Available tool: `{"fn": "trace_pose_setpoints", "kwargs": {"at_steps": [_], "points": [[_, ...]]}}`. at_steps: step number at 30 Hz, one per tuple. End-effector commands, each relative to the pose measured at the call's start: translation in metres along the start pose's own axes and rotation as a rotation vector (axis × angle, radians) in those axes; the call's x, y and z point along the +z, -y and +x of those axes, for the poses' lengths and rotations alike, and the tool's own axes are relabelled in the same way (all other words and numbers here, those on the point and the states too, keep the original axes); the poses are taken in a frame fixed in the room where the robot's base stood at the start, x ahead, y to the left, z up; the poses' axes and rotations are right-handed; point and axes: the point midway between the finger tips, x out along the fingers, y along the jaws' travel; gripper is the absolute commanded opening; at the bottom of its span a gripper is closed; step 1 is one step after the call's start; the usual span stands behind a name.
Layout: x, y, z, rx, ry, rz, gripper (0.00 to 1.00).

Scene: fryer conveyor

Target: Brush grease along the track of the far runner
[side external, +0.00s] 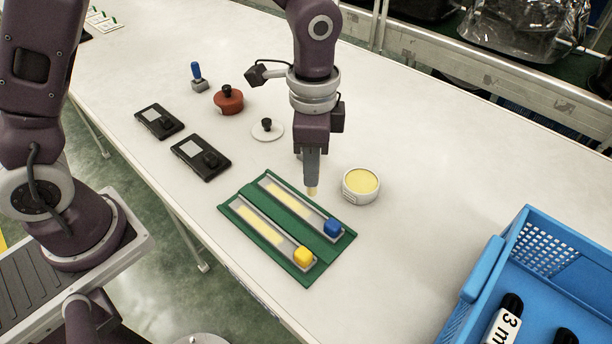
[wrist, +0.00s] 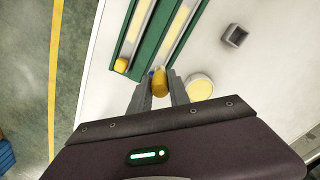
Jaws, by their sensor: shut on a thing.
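A green board (side external: 292,235) carries two grey tracks, each with a pale yellow strip. The near runner's track (side external: 262,231) ends at a yellow block (side external: 303,256). The far runner's track (side external: 296,207) ends at a blue block (side external: 333,227). My gripper (side external: 312,174) is shut on a brush, whose pale tip (side external: 312,191) points down by the board's right edge, beside the far track; its height is unclear. The brush (wrist: 160,82) shows between the fingers in the wrist view, largely covering the blue block. A round white grease pot (side external: 361,197) with yellow contents stands just right of the gripper.
Two black devices (side external: 201,156), a red lidded pot (side external: 228,101), a white lid (side external: 267,131) and a blue-handled item (side external: 198,78) lie behind left. A hollow grey holder (wrist: 235,36) stands beyond the pot. A blue crate (side external: 482,268) occupies the right front.

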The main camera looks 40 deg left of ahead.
Motion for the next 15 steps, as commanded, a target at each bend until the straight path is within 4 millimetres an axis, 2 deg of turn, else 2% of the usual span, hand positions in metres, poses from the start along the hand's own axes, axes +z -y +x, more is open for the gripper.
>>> {"fn": "trace_pose_setpoints", "kwargs": {"at_steps": [8, 15], "points": [[0.000, 0.000, 0.010, 0.002, 0.003, -0.001, 0.00], [0.000, 0.000, 0.031, 0.001, 0.002, 0.001, 0.00]]}}
